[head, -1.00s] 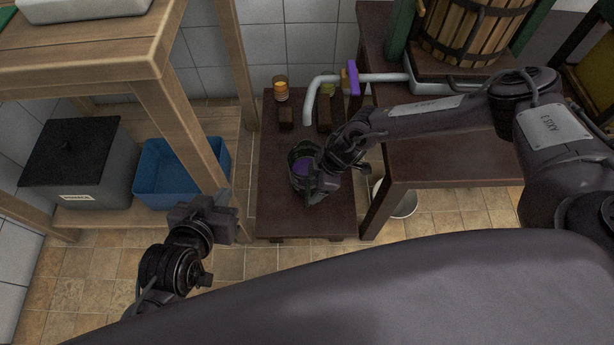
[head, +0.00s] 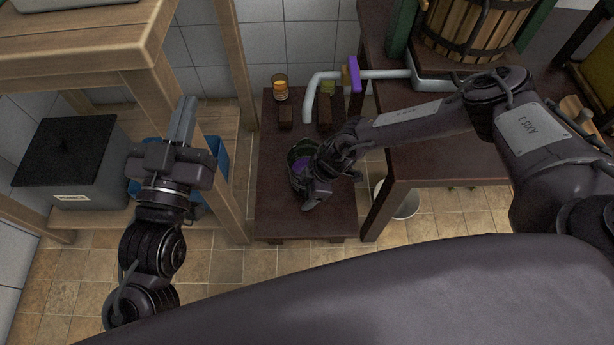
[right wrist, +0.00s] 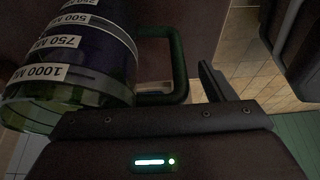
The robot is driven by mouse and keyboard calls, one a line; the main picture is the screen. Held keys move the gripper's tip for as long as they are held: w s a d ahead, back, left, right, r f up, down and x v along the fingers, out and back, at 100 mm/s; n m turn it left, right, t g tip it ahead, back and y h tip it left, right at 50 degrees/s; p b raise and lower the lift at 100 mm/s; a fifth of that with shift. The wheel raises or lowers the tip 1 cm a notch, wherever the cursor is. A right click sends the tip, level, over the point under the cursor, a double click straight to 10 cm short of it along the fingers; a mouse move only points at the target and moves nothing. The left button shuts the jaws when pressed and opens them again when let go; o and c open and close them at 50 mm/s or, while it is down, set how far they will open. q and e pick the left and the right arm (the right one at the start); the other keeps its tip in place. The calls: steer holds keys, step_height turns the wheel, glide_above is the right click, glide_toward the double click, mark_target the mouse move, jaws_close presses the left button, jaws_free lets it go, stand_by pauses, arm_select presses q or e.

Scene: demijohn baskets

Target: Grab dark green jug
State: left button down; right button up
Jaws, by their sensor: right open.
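The dark green jug (head: 302,152) stands on the low dark bench, with something purple in it. In the right wrist view the jug (right wrist: 70,60) is at upper left, with white volume labels and a green loop handle (right wrist: 178,60) pointing right. My right gripper (head: 314,192) is open at the jug's near right side, partly covering it.
The low bench (head: 270,215) also carries an amber candle-like jar (head: 280,90) and small wooden blocks. A pale pipe with a purple handle (head: 354,75) overhangs its back. A dark table (head: 430,170) stands right, a wooden shelf (head: 225,200) with a blue bin (head: 222,155) left.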

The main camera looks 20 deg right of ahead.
jaws_close()
steer(key=shift+a+r, duration=0.1)
stand_by(0.6)
steer(key=shift+w, duration=0.1)
